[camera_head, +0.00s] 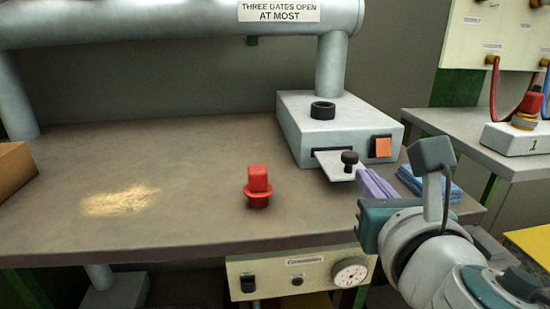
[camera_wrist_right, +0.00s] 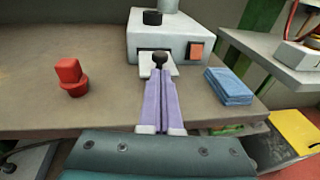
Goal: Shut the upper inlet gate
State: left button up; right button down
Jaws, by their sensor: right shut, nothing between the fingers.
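A flat pale gate plate (camera_head: 336,172) with a black knob (camera_head: 349,160) sticks out of a slot in the front of a grey box (camera_head: 300,125). The plate also shows in the wrist view (camera_wrist_right: 152,70), with its knob (camera_wrist_right: 160,57) just beyond my fingertips. My right gripper (camera_head: 363,174) has purple fingers, shut and empty, pointing at the knob from the front right. It is also in the wrist view (camera_wrist_right: 160,74). I cannot tell whether the fingertips touch the knob or plate. My left gripper is not in view.
A red stopper-like piece (camera_head: 258,187) stands on the workbench (camera_head: 190,210), left of the gate. Blue folded cloths (camera_head: 428,184) lie right of the box. An orange switch (camera_head: 381,147) is on the box front. A pipe (camera_head: 180,20) runs above.

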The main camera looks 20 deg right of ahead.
aim_at(348, 157)
jog(key=x, duration=0.5)
jog(key=shift+w+d+f+b, duration=0.1)
jog(key=shift+b, duration=0.3)
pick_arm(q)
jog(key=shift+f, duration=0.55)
pick_arm(e)
jog(key=shift+w+d, duration=0.1)
jog(key=shift+w, duration=0.2)
jog(key=shift+w, duration=0.1)
jog(key=shift+w+d, duration=0.1)
jog(key=shift+w, duration=0.3)
jog(key=x, duration=0.4)
jog(key=shift+w+a+r, duration=0.2)
jog(key=shift+a+r, duration=0.05)
jog(key=shift+w+d+f, duration=0.1)
jog(key=shift+w, duration=0.15)
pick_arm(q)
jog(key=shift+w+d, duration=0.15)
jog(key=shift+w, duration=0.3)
pick_arm(e)
jog(key=shift+s+f, duration=0.1)
jog(key=shift+f, duration=0.05)
